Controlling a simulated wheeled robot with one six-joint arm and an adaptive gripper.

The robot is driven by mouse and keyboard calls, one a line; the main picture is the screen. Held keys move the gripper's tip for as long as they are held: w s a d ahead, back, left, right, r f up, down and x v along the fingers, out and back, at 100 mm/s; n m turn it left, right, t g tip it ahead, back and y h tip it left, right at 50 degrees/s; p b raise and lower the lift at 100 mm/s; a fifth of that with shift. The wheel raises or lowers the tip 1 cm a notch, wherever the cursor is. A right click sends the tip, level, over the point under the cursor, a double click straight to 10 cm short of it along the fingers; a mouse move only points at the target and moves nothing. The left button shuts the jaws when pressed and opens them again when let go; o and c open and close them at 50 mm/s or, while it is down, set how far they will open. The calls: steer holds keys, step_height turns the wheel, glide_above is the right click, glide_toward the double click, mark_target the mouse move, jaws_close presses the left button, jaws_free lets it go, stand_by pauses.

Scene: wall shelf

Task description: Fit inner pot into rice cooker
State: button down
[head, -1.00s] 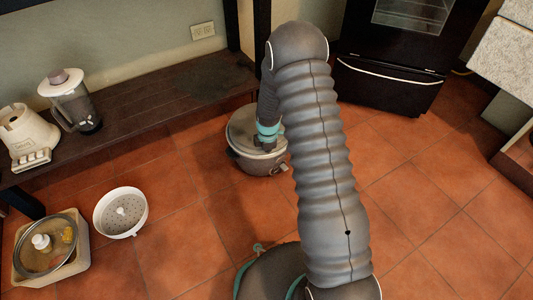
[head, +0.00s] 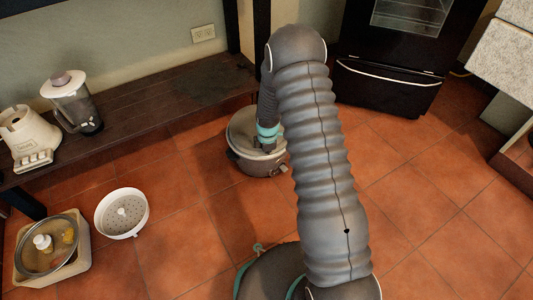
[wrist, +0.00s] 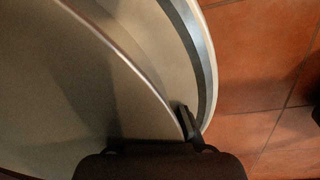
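In the wrist view the inner pot (wrist: 70,95) fills the left. The cooker's pale wall and dark band (wrist: 200,50) curve around it on the right, with a crescent gap between. My gripper (head: 266,147) points down at the pot's near right edge. In the wrist view a dark finger of my gripper (wrist: 187,122) lies against the pot's rim; the other finger is hidden. The grip appears closed on the rim.
A white perforated basket (head: 122,212) and a pale bin (head: 75,268) with a glass lid (head: 48,243) stand on the floor at left. A blender (head: 72,103) and a white appliance (head: 28,135) are on the bench (head: 150,110).

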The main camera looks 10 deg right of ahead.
steer(key=shift+w+f, duration=0.15)
steer(key=shift+f, duration=0.35)
steer(key=c, duration=1.3)
jaws_free()
steer(key=shift+f, duration=0.3)
steer(key=shift+o, duration=0.2)
steer(key=shift+s+f, duration=0.1)
steer(key=shift+s, duration=0.15)
step_height(320, 180, up, 14)
steer(key=shift+s+f, duration=0.1)
steer(key=shift+f, duration=0.05)
